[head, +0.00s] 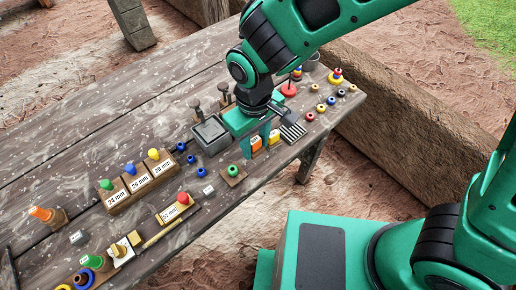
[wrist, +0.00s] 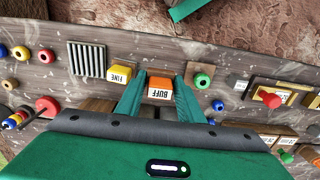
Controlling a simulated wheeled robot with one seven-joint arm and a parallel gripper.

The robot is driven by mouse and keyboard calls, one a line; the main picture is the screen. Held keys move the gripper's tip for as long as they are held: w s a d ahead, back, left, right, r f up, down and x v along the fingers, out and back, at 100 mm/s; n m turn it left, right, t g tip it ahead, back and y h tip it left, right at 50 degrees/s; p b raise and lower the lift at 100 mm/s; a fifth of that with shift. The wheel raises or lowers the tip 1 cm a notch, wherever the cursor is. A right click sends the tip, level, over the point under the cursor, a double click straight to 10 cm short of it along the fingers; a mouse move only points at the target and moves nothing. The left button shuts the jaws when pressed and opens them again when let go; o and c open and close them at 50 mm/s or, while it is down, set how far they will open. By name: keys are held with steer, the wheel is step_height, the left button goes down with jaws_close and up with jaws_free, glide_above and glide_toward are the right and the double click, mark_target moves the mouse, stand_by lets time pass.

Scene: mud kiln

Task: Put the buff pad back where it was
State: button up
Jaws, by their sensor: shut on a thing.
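The buff pad (wrist: 160,84) is an orange block with a white BUFF label. It sits between the two fingers of my gripper (wrist: 160,98), which is shut on it. In the head view the pad (head: 256,143) shows below my gripper (head: 257,139), near the table's front edge. I cannot tell whether its underside touches the table. The yellow-orange pad marked FINE (wrist: 120,74) stands close beside one finger, and it also shows in the head view (head: 274,138).
A ribbed grey rack (wrist: 87,59) lies beyond the FINE pad. A green ring on a wooden base (wrist: 202,80) is on the other side. A grey tray (head: 211,134) stands behind my gripper. Several small rings (head: 331,101) lie to the right.

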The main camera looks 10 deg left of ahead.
mark_target(255, 152)
steer(key=shift+f, duration=1.9)
steer(key=shift+f, duration=0.1)
steer(key=o, duration=0.7)
step_height(255, 152, up, 12)
steer(key=shift+r, duration=0.15)
